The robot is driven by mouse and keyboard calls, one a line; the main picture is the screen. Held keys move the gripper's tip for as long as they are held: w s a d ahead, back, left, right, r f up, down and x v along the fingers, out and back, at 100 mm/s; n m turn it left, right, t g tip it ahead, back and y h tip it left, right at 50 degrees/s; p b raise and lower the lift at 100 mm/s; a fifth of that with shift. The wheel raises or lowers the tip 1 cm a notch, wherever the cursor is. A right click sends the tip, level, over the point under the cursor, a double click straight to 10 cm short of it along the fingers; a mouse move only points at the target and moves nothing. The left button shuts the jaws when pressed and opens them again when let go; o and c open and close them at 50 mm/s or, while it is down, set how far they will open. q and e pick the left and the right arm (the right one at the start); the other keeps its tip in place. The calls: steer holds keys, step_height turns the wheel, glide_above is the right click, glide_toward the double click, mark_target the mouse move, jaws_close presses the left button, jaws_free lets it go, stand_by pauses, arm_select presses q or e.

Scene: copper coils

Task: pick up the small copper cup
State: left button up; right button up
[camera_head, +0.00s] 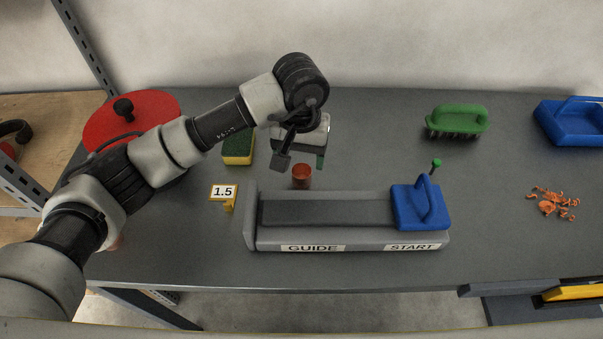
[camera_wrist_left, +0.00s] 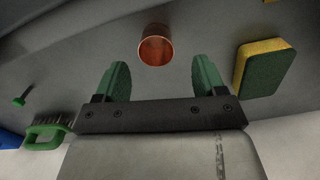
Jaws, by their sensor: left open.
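The small copper cup (camera_head: 302,176) stands upright on the grey table, just behind the grey guide fixture in the head view. In the left wrist view the cup (camera_wrist_left: 156,46) shows its open top, ahead of the fingertips and roughly centred between them. My left gripper (camera_head: 302,160) is above and behind the cup, pointing down. Its two green-padded fingers (camera_wrist_left: 160,80) are apart with nothing between them. The cup and fingers look apart. My right gripper is not in view.
The guide fixture (camera_head: 350,239) with a blue handled block (camera_head: 420,205) lies in front of the cup. A sponge (camera_head: 238,147) and a yellow 1.5 marker (camera_head: 224,193) are to the left. A green brush (camera_head: 456,121) and orange shavings (camera_head: 553,203) are to the right.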

mark_target(302, 174)
arm_select(q)
steer(key=f, duration=0.3)
steer(key=f+p, duration=0.1)
steer(key=f, duration=0.1)
steer(key=shift+s+d+f, duration=0.1)
steer(key=shift+s+d, duration=0.05)
steer(key=shift+s, duration=0.1)
steer(key=c, duration=1)
